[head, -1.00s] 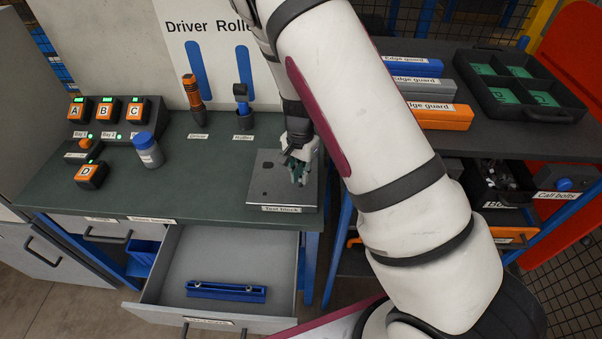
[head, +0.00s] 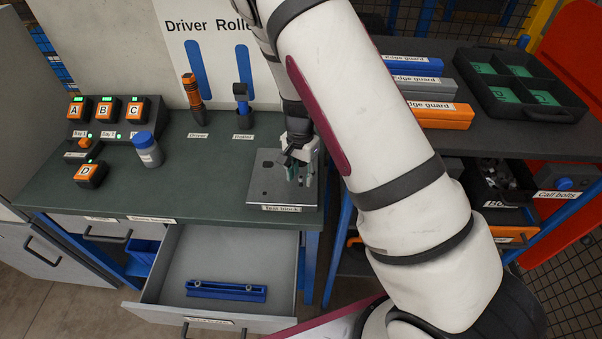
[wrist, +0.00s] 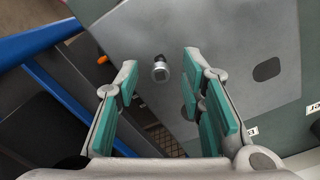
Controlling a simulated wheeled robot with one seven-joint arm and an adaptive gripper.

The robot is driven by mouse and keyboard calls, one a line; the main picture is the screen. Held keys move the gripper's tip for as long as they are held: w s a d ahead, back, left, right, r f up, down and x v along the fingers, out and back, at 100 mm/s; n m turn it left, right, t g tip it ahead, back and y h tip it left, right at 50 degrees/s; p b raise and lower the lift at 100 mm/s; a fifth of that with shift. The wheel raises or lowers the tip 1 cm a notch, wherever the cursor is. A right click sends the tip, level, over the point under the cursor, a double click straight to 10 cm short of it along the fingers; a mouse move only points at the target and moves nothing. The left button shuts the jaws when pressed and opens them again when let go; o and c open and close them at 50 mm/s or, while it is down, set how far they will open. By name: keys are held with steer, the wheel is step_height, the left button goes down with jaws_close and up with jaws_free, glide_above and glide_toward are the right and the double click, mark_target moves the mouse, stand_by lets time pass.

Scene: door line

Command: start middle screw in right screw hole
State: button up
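The grey test block (head: 263,184) lies at the right end of the green bench and shows as a plate in the wrist view (wrist: 225,45). My gripper (head: 301,178) is over the right part of the block, fingers down. In the wrist view my gripper (wrist: 157,92) is open, its teal pads apart with nothing gripped. A silver screw (wrist: 161,72) stands on the plate beyond and between the fingertips; how deep it sits cannot be told. A dark hole (wrist: 267,69) lies to its right. In the open drawer, a blue screw rack (head: 226,291) has silver pieces near both ends.
An orange driver (head: 193,92) and a roller (head: 241,97) stand behind the block. A blue-capped jar (head: 147,150) and lettered button boxes (head: 104,110) are at the left. Edge guards (head: 435,116) and a black tray (head: 520,88) occupy the right-hand table. The bench middle is clear.

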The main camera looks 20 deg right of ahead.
step_height(320, 180, up, 12)
stand_by(0.6)
stand_by(0.5)
